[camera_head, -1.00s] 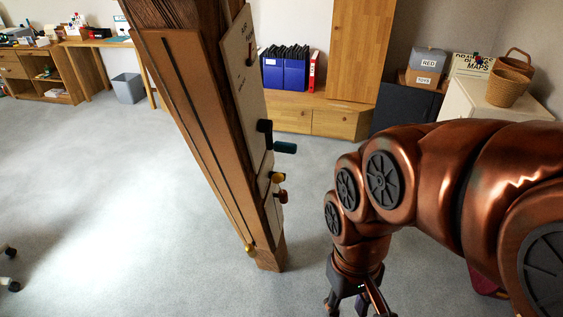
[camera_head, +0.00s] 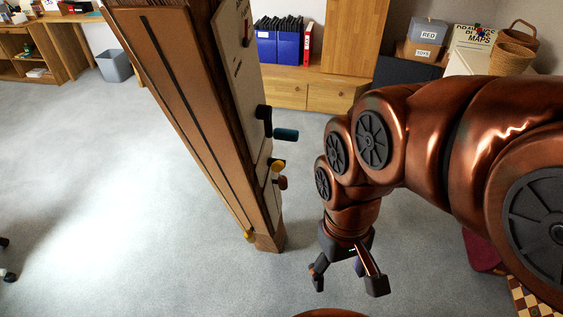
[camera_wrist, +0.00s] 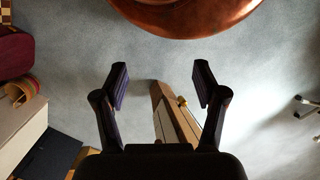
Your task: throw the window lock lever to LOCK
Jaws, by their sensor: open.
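A timber post (camera_head: 190,105) leans in the middle of the head view, with pale panels on its right side. A lever with a teal grip (camera_head: 286,135) on a black mount sticks out to the right. I cannot read the labels, so I cannot tell which is the window lock lever. My gripper (camera_head: 348,284) is open and empty, pointing down, right of the post and lower than the knobs. In the wrist view the open fingers (camera_wrist: 161,78) frame part of the post (camera_wrist: 166,112).
Another yellow knob (camera_head: 249,236) sits low on the post's front. A wooden cabinet (camera_head: 306,94) with blue binders (camera_head: 280,46) stands behind. Boxes and a basket (camera_head: 513,50) are at the back right. The carpet (camera_head: 100,170) left of the post is clear.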

